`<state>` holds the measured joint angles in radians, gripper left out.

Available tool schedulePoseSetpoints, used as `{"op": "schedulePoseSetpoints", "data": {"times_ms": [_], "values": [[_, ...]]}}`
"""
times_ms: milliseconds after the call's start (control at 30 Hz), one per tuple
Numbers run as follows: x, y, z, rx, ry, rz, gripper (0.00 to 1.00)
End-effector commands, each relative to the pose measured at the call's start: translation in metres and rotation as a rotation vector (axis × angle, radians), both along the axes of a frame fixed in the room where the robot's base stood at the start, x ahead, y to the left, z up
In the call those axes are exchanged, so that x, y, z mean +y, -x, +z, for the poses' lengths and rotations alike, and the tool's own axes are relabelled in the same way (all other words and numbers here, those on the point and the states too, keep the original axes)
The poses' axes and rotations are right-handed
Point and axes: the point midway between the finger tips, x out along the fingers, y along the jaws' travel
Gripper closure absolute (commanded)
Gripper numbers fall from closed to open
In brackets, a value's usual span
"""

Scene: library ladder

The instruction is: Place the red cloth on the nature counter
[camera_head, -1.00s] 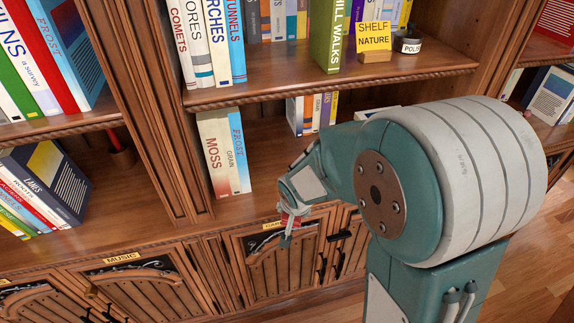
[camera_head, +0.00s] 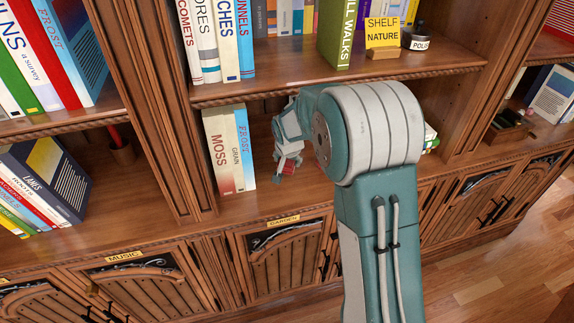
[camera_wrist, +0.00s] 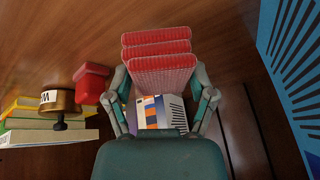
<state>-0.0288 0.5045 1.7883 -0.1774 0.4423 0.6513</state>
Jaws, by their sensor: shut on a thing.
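The red cloth (camera_wrist: 158,50) is a folded, layered bundle between the two fingers of my gripper (camera_wrist: 161,85) in the wrist view. My gripper is shut on it. In the head view, my gripper (camera_head: 285,158) is inside the lower bay, right of the books MOSS and FROST, with a bit of red cloth (camera_head: 287,168) showing at its tip. The wooden counter (camera_head: 262,200) runs under it, above the cabinet doors. A yellow sign reading SHELF NATURE (camera_head: 383,33) stands on the shelf above. My arm hides much of the bay's right side.
MOSS (camera_head: 217,150) stands at the bay's left. In the wrist view, a red container (camera_wrist: 90,82), a brass pot (camera_wrist: 58,101) and stacked books (camera_wrist: 45,130) are left. A blue book (camera_wrist: 290,65) is close on the right. A dark box (camera_head: 508,127) sits farther right.

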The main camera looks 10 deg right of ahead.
Motion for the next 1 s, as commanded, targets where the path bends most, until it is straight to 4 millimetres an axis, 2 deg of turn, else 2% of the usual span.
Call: {"op": "schedulePoseSetpoints", "data": {"times_ms": [133,233,433,633,667,700,1000], "values": [[-0.004,-0.014,0.000,0.000,-0.002,0.000,0.75],[-0.004,-0.015,-0.007,0.003,-0.002,-0.001,0.75],[-0.003,-0.015,-0.034,0.003,0.001,-0.001,0.75],[-0.003,-0.015,-0.035,0.001,0.000,0.000,0.75],[-0.003,-0.015,-0.036,0.001,0.000,0.000,0.15],[-0.003,-0.015,-0.036,0.001,0.000,0.000,0.00],[-0.003,-0.015,-0.035,0.001,-0.001,-0.001,0.00]]}}
